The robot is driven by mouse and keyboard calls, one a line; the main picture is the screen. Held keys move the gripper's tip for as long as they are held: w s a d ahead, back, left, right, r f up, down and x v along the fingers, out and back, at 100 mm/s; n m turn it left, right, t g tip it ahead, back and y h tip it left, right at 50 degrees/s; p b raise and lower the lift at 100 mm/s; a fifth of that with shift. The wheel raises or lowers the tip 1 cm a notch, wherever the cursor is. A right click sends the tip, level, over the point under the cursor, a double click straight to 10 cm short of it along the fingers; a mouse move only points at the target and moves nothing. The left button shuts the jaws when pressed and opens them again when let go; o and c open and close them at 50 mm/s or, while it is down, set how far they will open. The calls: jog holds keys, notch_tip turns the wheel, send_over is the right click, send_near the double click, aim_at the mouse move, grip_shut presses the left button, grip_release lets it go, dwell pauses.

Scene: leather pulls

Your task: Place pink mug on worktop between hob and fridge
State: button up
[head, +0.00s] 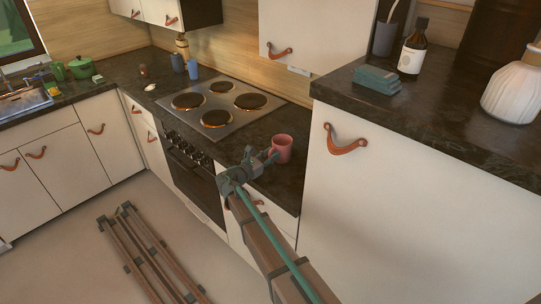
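The pink mug (282,146) is upright on or just above the dark worktop strip (256,136), right of the hob (220,104) and left of the tall white unit (385,190), which may be the fridge. I cannot tell whether its base touches the worktop. My gripper (264,158) is at the mug's left side, its fingertips at or very near it. The fingers are small and overlap the mug's near side. I cannot tell whether they grip it or stand open beside it.
A teal stack (377,79), a dark bottle (413,48) and a white ribbed vase (512,92) stand on the tall unit. A green pot (81,67) is near the sink (24,98). Some hob plates glow orange at the rim.

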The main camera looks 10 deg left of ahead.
jog(key=shift+r, duration=0.1)
jog(key=b+v, duration=0.4)
jog(key=v, duration=0.8)
dwell(0.4)
